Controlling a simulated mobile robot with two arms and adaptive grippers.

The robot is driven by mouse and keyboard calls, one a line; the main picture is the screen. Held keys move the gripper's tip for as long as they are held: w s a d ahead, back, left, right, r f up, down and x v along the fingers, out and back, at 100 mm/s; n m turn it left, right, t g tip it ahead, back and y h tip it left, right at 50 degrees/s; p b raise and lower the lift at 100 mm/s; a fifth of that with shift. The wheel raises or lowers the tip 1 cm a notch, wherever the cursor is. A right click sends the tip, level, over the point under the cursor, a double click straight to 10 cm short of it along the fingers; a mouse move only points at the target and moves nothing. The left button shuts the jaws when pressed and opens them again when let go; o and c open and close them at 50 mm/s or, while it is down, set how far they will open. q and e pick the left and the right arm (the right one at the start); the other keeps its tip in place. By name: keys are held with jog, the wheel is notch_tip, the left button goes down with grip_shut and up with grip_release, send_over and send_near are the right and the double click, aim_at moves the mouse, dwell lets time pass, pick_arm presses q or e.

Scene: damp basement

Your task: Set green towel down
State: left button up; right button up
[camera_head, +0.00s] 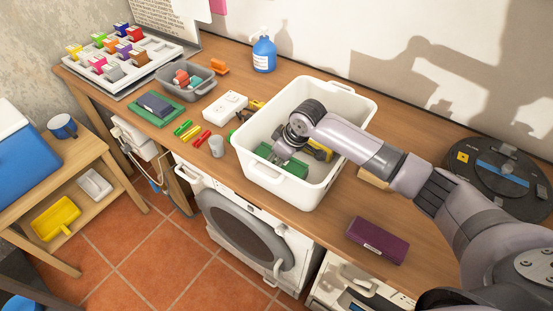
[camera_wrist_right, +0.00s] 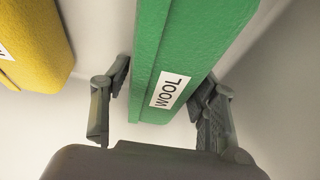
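The green towel (camera_head: 295,169), folded and labelled "WOOL" in the right wrist view (camera_wrist_right: 180,60), lies low inside a white basket (camera_head: 335,192) on the counter. My right gripper (camera_head: 281,156) reaches down into the basket. In the right wrist view its two fingers (camera_wrist_right: 158,118) are spread on either side of the towel's near end, with a visible gap at the left finger. A yellow towel (camera_wrist_right: 30,40) lies to the left in that view; it also shows in the basket (camera_head: 318,150). My left gripper is not in view.
A purple case (camera_head: 377,240) lies right of the basket, near the counter's front edge. A black disc-shaped device (camera_head: 495,180) is far right.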

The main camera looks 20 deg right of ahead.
jog(key=shift+o, duration=1.2)
jog(key=shift+r, duration=0.15)
jog(key=b+v, duration=0.1)
jog(key=v, duration=1.1)
jog(key=shift+s, duration=0.1)
